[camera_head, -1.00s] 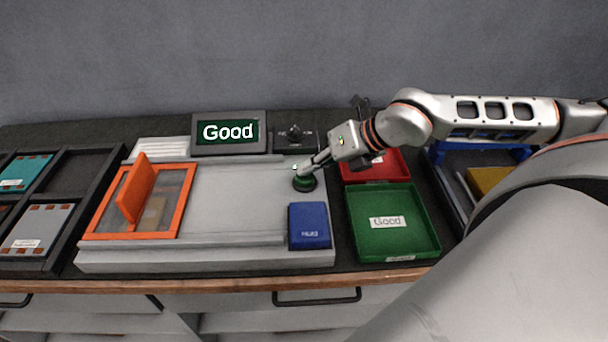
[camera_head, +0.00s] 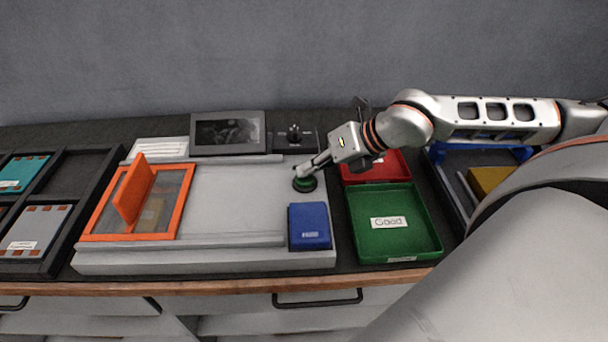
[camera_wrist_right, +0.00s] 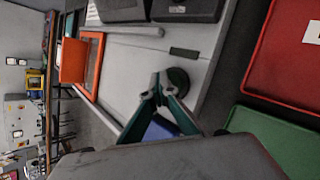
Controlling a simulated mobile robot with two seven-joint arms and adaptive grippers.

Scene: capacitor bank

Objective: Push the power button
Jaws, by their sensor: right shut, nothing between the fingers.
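The round green power button (camera_head: 305,184) sits on the right part of the grey test station (camera_head: 235,205). My right gripper (camera_head: 303,172) is shut and empty, with its fingertips at the button's top, seemingly touching it. In the right wrist view the button (camera_wrist_right: 178,80) is a dark disc just beyond the fingertips (camera_wrist_right: 158,84). The display screen (camera_head: 228,133) at the back of the station is dark, with no text. My left gripper is not in view.
A blue block (camera_head: 310,226) sits on the station's front right. An orange frame with a raised flap (camera_head: 137,190) is at its left. A green tray (camera_head: 393,245) and a red tray (camera_head: 376,172) lie to the right. A black knob box (camera_head: 295,140) stands behind.

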